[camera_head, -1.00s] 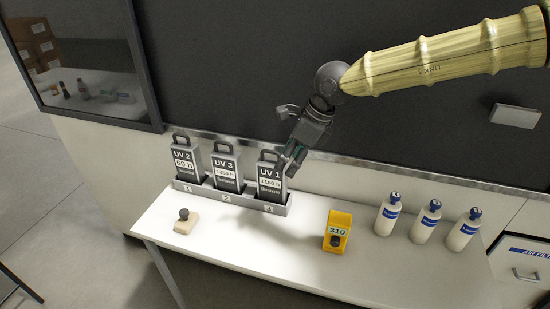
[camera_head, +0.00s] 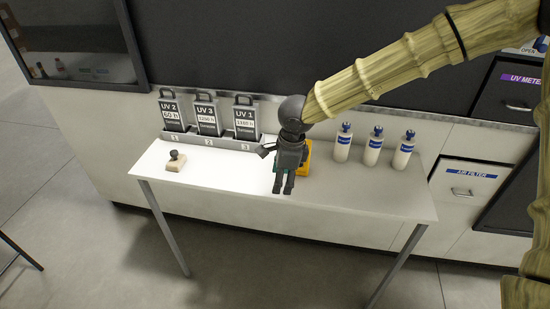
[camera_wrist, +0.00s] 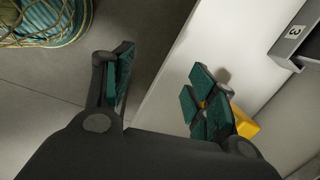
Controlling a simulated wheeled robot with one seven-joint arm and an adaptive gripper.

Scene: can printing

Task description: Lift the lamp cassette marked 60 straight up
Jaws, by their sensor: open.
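The lamp cassette marked 60 h, labelled UV 2 (camera_head: 172,112), stands upright in slot 1 of the grey rack (camera_head: 196,138), at its left end. It has a dark loop handle on top. The UV 3 cassette (camera_head: 208,117) and the UV 1 cassette (camera_head: 245,120) stand in the slots to its right. My gripper (camera_head: 284,190) is open and empty, pointing down over the table's front part, well to the right of and nearer than the 60 cassette. In the wrist view its green-padded fingers (camera_wrist: 165,92) are spread apart, and only the rack's end marked 3 (camera_wrist: 293,32) shows.
The yellow block (camera_head: 305,165) is partly hidden behind my gripper. Several white bottles, one at the left (camera_head: 342,146), stand right of it. The white table (camera_head: 235,180) is otherwise clear.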

